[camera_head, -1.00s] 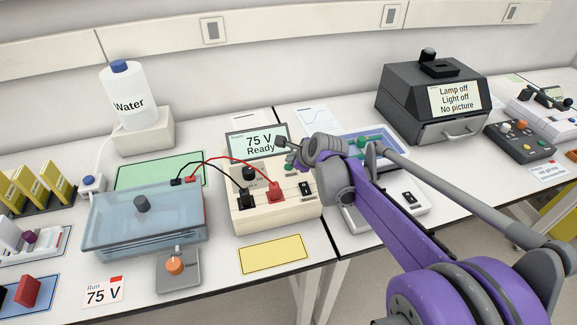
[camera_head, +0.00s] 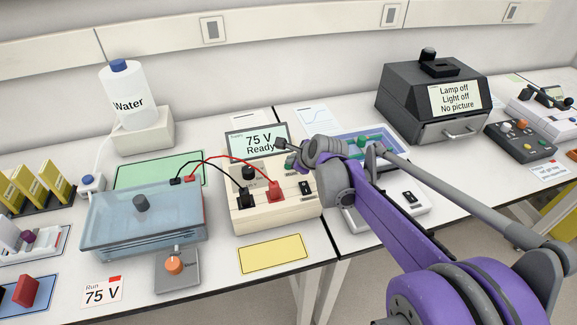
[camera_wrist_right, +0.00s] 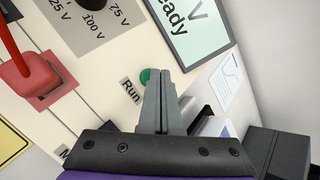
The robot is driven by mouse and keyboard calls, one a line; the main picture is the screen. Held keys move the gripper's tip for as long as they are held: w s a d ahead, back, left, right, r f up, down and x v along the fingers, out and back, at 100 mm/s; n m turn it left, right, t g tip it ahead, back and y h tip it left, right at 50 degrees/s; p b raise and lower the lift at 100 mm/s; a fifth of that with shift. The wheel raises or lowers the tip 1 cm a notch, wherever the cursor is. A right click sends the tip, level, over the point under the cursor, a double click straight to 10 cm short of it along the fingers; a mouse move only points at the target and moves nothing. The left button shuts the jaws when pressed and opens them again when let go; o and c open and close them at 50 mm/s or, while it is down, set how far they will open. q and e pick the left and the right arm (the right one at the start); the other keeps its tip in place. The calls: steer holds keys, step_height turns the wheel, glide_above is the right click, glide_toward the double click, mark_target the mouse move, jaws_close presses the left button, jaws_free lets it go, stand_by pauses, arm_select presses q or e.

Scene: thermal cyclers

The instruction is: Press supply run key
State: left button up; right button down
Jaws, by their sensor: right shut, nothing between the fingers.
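The supply (camera_head: 275,212) is a cream box on the bench in the head view, with its display (camera_head: 258,143) reading "75 V Ready". In the right wrist view the green run key (camera_wrist_right: 146,75) shows beside the word "Run", partly covered by the fingertips. My right gripper (camera_wrist_right: 162,75) is shut and empty, its tips over or right beside the key; whether they touch it I cannot tell. My left gripper is not in view.
Red and black leads run from the supply to a blue-lidded tank (camera_head: 150,222) on its left. The voltage dial (camera_wrist_right: 92,3) and a red plug (camera_wrist_right: 32,82) lie near the gripper. A yellow mat (camera_head: 272,254) is in front. A dark imager box (camera_head: 425,98) stands right.

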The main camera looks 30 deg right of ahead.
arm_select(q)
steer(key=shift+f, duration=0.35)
arm_select(e)
steer(key=shift+f, duration=0.4)
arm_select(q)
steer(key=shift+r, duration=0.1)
arm_select(e)
steer(key=shift+r, duration=0.1)
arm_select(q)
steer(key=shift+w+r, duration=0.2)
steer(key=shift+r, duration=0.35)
arm_select(e)
steer(key=shift+w+r, duration=0.1)
steer(key=shift+r, duration=0.65)
steer(key=shift+r+p, duration=0.25)
steer(key=shift+p, duration=0.1)
steer(key=shift+r+p, duration=1.15)
steer(key=shift+r, duration=1.15)
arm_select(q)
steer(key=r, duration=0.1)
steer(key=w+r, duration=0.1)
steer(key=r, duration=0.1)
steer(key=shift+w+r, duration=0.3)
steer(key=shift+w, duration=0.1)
arm_select(e)
steer(key=shift+f, duration=0.1)
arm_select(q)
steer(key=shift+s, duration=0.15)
